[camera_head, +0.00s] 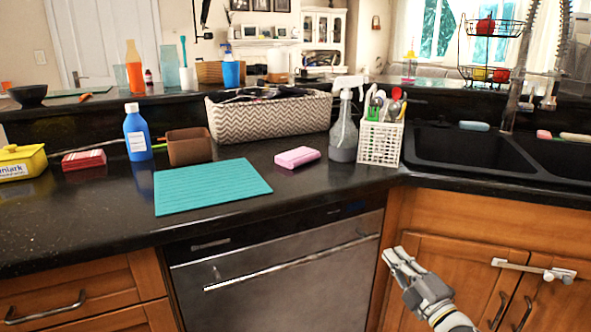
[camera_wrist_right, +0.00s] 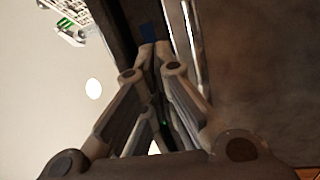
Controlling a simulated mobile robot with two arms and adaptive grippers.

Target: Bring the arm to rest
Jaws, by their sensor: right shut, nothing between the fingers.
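My right gripper (camera_head: 397,258) is at the lower right of the head view, below the counter's front edge. It is in front of the wooden cabinet, just right of the dishwasher (camera_head: 280,275). Its fingers point up and to the left. In the right wrist view the fingertips (camera_wrist_right: 154,50) are together with nothing between them. My left gripper is not in either view.
The black counter (camera_head: 100,220) holds a teal mat (camera_head: 210,186), a pink sponge (camera_head: 297,157), a spray bottle (camera_head: 344,130), a white utensil basket (camera_head: 380,143) and a blue bottle (camera_head: 137,133). The double sink (camera_head: 460,150) is at right.

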